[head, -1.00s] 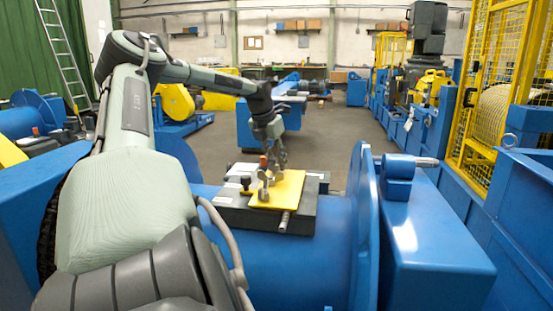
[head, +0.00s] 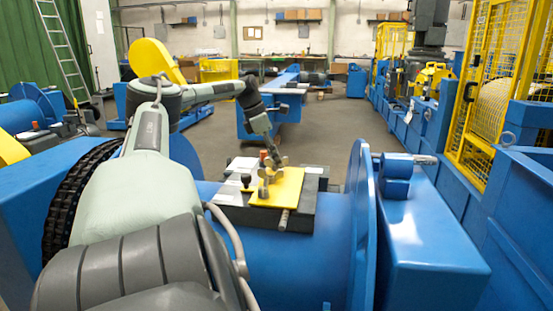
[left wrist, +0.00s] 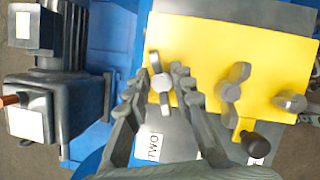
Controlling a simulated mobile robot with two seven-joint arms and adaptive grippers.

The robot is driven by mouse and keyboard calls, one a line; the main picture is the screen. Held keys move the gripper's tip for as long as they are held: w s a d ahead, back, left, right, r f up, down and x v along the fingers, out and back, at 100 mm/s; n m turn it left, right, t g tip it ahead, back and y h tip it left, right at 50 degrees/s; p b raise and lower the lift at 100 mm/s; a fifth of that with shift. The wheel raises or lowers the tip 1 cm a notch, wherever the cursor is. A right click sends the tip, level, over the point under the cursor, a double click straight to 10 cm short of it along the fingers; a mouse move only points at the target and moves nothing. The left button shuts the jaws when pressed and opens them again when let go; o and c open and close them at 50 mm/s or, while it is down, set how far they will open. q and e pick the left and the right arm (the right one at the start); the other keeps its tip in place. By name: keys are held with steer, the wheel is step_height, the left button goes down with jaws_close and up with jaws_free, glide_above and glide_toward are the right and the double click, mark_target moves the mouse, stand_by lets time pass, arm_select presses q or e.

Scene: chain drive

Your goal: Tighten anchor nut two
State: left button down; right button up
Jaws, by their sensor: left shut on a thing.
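A yellow plate (head: 289,187) lies on a dark block on the blue machine, and it fills the upper right of the left wrist view (left wrist: 240,45). Several grey wing nuts stand along its edge. Anchor nut two (left wrist: 161,84), by the label TWO (left wrist: 154,147), is between the fingers of my left gripper (left wrist: 160,92), which is shut on it. A second wing nut (left wrist: 232,82) and a third (left wrist: 290,102) stand to its right, clear of the fingers. In the head view my left gripper (head: 273,163) reaches down at the plate and partly hides the nuts there.
A black knob (left wrist: 263,140) stands close to the plate, right of my fingers. A dark grey block with an orange-tipped part (left wrist: 10,100) is at the left. A blue flange (head: 361,225) rises right of the plate. A yellow fence (head: 490,85) stands further right.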

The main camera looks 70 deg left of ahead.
arm_select(q)
steer(key=shift+f+m, duration=0.15)
steer(key=shift+m, duration=0.65)
steer(key=shift+m+h+b, duration=0.3)
steer(key=shift+m+h, duration=0.1)
steer(key=shift+m+g, duration=0.4)
steer(key=shift+m, duration=0.3)
steer(key=shift+h+b, duration=0.3)
arm_select(e)
steer(key=shift+t, duration=0.3)
steer(key=shift+w+a+r, duration=0.15)
steer(key=shift+w+r, duration=0.35)
steer(key=shift+r, duration=0.35)
steer(key=shift+w+a+r, duration=0.2)
steer(key=shift+w+r, duration=0.35)
steer(key=shift+r, duration=0.25)
steer(key=shift+w+a+r, duration=0.15)
steer(key=shift+w+r, duration=0.35)
steer(key=shift+r, duration=0.35)
arm_select(q)
steer(key=c, duration=1.6)
jaws_free()
steer(key=shift+r, duration=0.2)
steer(key=shift+c, duration=0.2)
steer(key=shift+r+n+p, duration=0.1)
steer(key=shift+n+p, duration=0.2)
arm_select(e)
steer(key=shift+r, duration=0.25)
